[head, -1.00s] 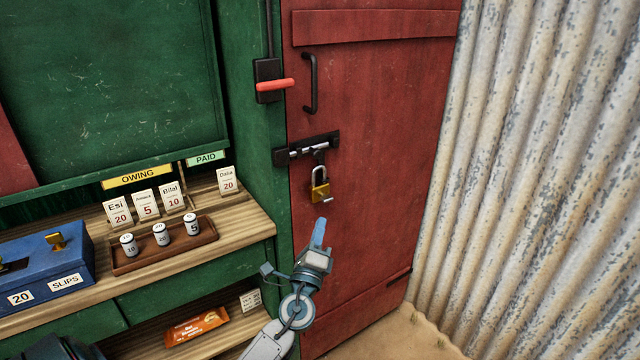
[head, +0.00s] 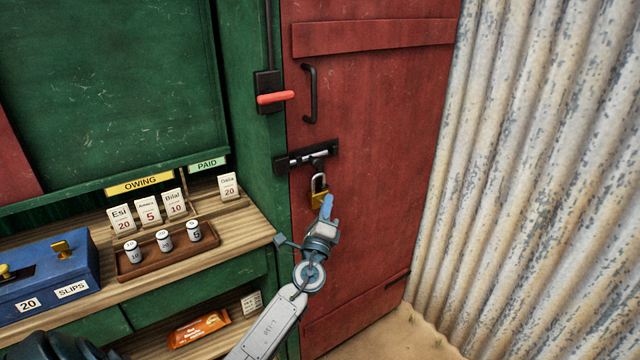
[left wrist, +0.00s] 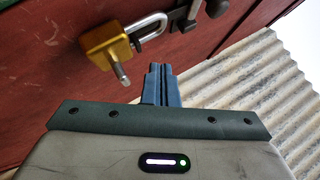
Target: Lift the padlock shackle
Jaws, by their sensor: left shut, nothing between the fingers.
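The brass padlock (head: 317,197) hangs by its silver shackle (head: 319,181) below the bolt (head: 310,156) on the red door. In the left wrist view the padlock body (left wrist: 104,45) is at upper left, with the shackle (left wrist: 151,26) running to the dark bolt fitting. A silver stub, perhaps a key, sticks out of the body (left wrist: 121,73). My left gripper (head: 327,203) is shut and empty, its blue fingers partly covering the padlock in the head view. In the left wrist view its fingertips (left wrist: 161,72) are apart from the padlock, to its lower right.
The red door (head: 390,130) has a black handle (head: 311,94); a red lever (head: 275,97) is on the green frame. A counter at left holds a blue box (head: 45,280), cards and a weight tray (head: 165,260). Corrugated metal (head: 550,180) stands at right.

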